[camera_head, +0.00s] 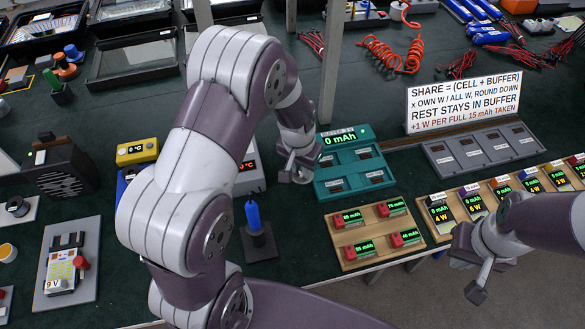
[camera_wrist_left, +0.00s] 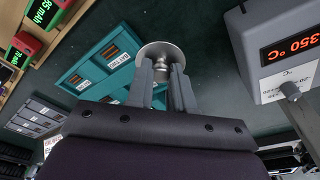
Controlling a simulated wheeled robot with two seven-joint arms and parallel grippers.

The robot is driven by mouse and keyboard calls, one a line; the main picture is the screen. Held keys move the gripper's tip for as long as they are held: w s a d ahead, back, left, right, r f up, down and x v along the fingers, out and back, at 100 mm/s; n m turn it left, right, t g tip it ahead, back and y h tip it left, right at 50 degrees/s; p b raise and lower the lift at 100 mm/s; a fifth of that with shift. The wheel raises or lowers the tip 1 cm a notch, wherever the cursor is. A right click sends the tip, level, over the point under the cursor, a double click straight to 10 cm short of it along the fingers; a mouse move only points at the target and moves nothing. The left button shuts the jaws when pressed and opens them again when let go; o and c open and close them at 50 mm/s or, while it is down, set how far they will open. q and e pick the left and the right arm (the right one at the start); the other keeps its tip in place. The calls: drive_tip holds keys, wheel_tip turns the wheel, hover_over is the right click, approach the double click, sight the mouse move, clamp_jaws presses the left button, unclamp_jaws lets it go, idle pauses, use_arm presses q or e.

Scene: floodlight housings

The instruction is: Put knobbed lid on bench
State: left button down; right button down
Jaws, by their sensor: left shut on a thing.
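The knobbed lid (camera_wrist_left: 160,55) is a round, shiny metal disc in the left wrist view. My left gripper (camera_wrist_left: 164,75) is shut on its knob, with the disc beyond the fingertips. In the head view my left gripper (camera_head: 293,172) is over the dark green bench (camera_head: 404,183), just left of the teal buffer box. The lid is hard to make out there, and its height above the bench is unclear. My right gripper (camera_head: 474,275) is at the lower right, in front of the bench's front edge; its finger gap is unclear.
The teal buffer box (camera_head: 342,158) is close to my left gripper. A grey heater with a red display (camera_wrist_left: 288,55) is on its other side. A blue tool in a stand (camera_head: 254,215) and a wooden cell tray (camera_head: 375,235) are nearer the front edge.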

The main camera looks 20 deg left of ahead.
use_arm(q)
drive_tip(key=w+a+f, duration=0.1)
drive_tip(key=a, duration=0.1)
drive_tip(key=w+a+f, duration=0.2)
drive_tip(key=shift+w+f, duration=0.1)
drive_tip(key=shift+f, duration=0.05)
drive_tip(key=shift+a+f, duration=0.15)
drive_tip(key=shift+f, duration=0.1)
wheel_tip(320, 180, down, 3)
drive_tip(key=shift+r, duration=0.1)
drive_tip(key=shift+f, duration=0.4)
drive_tip(key=shift+f, duration=0.2)
drive_tip(key=c, duration=1)
unclamp_jaws()
drive_tip(key=shift+r, duration=0.1)
